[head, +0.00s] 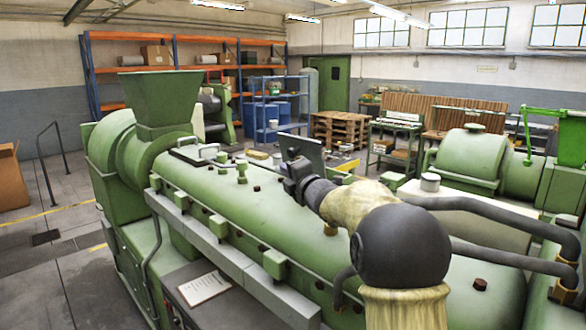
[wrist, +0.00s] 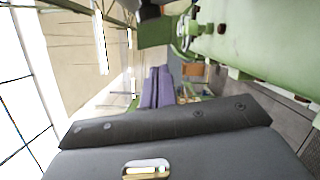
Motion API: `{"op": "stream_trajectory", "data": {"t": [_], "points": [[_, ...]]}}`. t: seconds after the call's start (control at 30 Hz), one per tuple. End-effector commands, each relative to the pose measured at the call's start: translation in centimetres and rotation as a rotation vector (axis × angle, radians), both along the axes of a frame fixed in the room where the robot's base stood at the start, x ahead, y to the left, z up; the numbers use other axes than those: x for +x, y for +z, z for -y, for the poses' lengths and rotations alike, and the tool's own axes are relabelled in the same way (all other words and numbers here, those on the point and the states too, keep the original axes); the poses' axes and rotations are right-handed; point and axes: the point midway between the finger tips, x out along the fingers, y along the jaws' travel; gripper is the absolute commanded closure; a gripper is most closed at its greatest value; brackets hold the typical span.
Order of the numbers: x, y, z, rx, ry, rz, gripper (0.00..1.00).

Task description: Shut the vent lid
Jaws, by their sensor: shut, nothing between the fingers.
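The fingertips and any vent opening are hidden there by my arm. The wrist view is turned sideways and shows the green barrel (wrist: 262,38) at upper right. A grey panel with an oval slot fills its bottom; I cannot tell what it belongs to.
A green hopper (head: 160,100) rises at the barrel's left end. A pale handled frame (head: 198,152) and small green fittings (head: 242,171) stand on the barrel. Another green machine (head: 470,160) is at right.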

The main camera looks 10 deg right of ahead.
Motion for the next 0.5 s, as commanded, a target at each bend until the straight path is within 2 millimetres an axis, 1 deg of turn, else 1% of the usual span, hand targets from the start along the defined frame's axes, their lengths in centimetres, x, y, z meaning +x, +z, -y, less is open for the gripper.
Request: {"op": "stream_trajectory", "data": {"t": [0.03,0.07,0.27,0.3,0.4,0.5], "points": [[0.9,0.4,-0.4,0.001,0.002,-0.001,1.00],[1.3,0.5,-0.6,0.000,0.003,0.000,1.00],[4.2,0.7,-1.8,0.000,0.007,-0.001,1.00],[4.3,0.9,-1.2,0.000,0.003,-0.001,1.00],[4.9,1.2,-0.1,0.001,0.003,-0.001,1.00],[5.4,1.4,0.6,0.001,0.005,0.000,1.00]]}}
